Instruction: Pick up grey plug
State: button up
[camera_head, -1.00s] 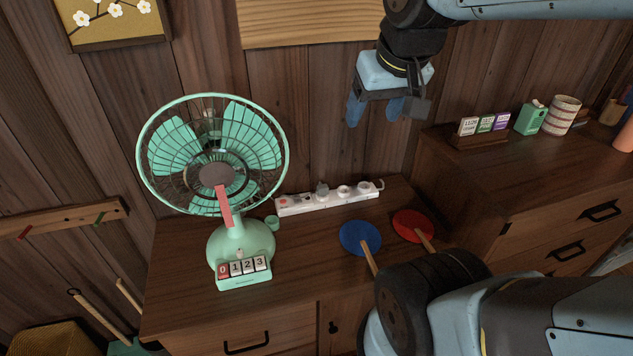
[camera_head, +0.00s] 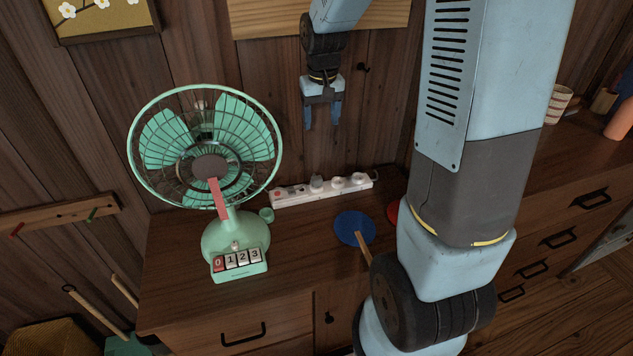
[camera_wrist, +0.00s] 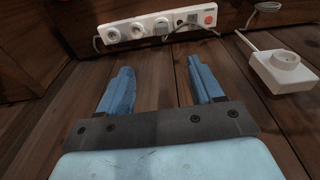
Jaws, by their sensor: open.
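The grey plug (camera_head: 316,183) sits in the white power strip (camera_head: 345,186), between the switch end and the two round sockets. In the wrist view the plug (camera_wrist: 162,29) shows small near the top middle, on the strip (camera_wrist: 122,35), with a dark cord that appears to run off to the right. My gripper (camera_head: 322,120) points down in front of the wall, well above the strip. Its blue fingers are apart with nothing between them, also in the wrist view (camera_wrist: 159,70); the plug appears beyond the gap.
A green fan (camera_head: 232,240) stands left of the strip on the cabinet. A blue paddle (camera_head: 354,228) lies in front. A red disc (camera_head: 393,213) is partly hidden by my arm. A white socket box (camera_wrist: 284,70) with a cord shows at right in the wrist view.

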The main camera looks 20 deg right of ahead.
jog(key=g, duration=0.1)
send_over(316, 176)
notch_tip(316, 176, down, 9)
jog(key=f, duration=0.8)
jog(key=shift+s+a+f, duration=0.1)
jog(key=shift+a+f, duration=0.1)
jog(key=shift+f, duration=0.1)
jog(key=shift+d+f, duration=0.2)
jog(key=shift+f, duration=2.45)
jog(key=shift+c, duration=0.4)
jog(key=c, duration=1)
jog(key=shift+r, duration=0.1)
